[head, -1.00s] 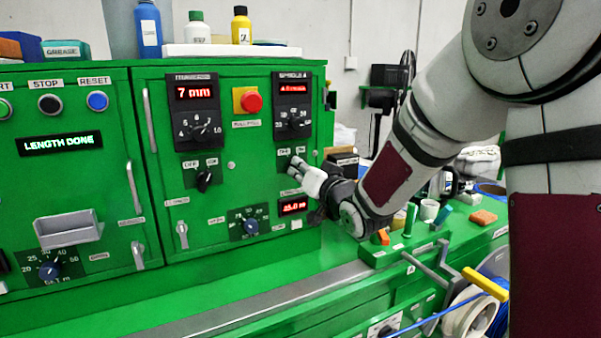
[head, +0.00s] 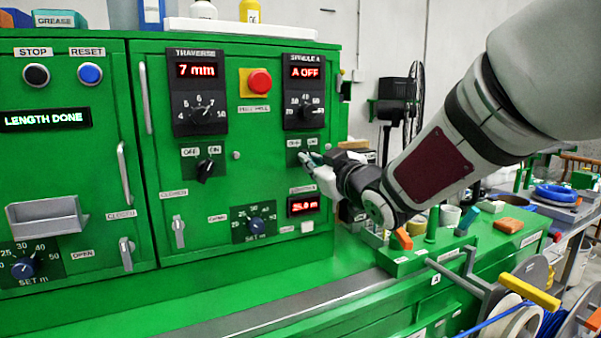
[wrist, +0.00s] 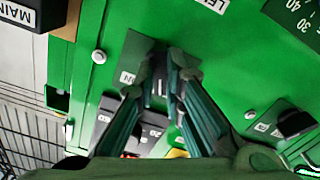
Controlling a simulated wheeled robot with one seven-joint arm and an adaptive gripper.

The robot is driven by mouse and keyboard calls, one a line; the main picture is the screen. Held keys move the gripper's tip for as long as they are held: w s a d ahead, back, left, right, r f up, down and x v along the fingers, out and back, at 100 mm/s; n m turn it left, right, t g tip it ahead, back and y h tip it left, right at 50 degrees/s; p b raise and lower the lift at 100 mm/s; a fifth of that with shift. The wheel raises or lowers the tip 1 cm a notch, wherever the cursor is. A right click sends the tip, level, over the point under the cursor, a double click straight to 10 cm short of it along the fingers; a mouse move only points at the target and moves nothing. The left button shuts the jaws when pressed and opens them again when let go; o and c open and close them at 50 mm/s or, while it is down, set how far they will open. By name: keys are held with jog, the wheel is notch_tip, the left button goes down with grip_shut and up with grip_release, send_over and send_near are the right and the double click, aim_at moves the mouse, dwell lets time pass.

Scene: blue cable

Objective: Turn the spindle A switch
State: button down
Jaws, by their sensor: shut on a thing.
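The spindle A panel (head: 303,105) is on the right of the green cabinet, with a display (head: 307,72) reading "A OFF" and a dial below. The spindle A switch sits on the small dark plate (head: 293,146) under it, labelled OFF and ON. My gripper (head: 308,158) is at that plate, shut on the switch knob.
The traverse switch (head: 206,168) is on a plate to the left. A red push button (head: 259,82) on yellow is at upper left. A smaller display (head: 303,206) and a set dial (head: 255,225) lie below.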

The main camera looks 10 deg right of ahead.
jog(key=shift+n+b, duration=0.45)
jog(key=shift+n, duration=0.05)
jog(key=c, duration=1.7)
grip_release()
jog(key=s, duration=0.4)
jog(key=s+d, duration=0.1)
jog(key=s, duration=0.3)
jog(key=s+d, duration=0.1)
jog(key=s, duration=0.2)
jog(key=shift+s+d, duration=0.2)
jog(key=shift+s, duration=0.2)
